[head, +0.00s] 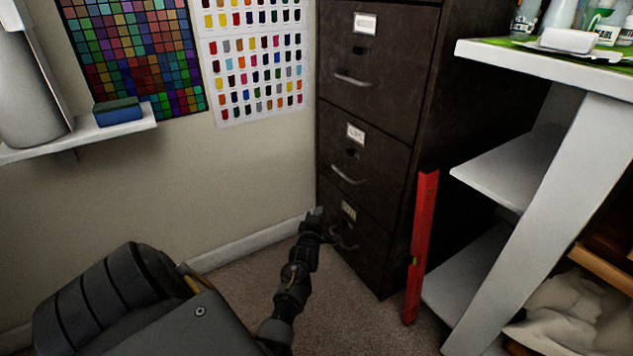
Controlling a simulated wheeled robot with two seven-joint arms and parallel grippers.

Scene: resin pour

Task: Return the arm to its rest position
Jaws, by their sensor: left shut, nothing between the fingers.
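My left gripper (314,219) is at the end of my left arm, which reaches out low over the carpet. It is shut and empty, with its tip in front of the bottom drawer of the dark filing cabinet (370,130). I cannot tell whether the tip touches the cabinet. My right gripper is not in view.
A red level (421,245) leans upright by the cabinet's corner. A white shelved table (545,68) with bottles stands at the right. A wall shelf (85,136) holds a blue block (117,113). Carpet (345,310) is clear between cabinet and arm.

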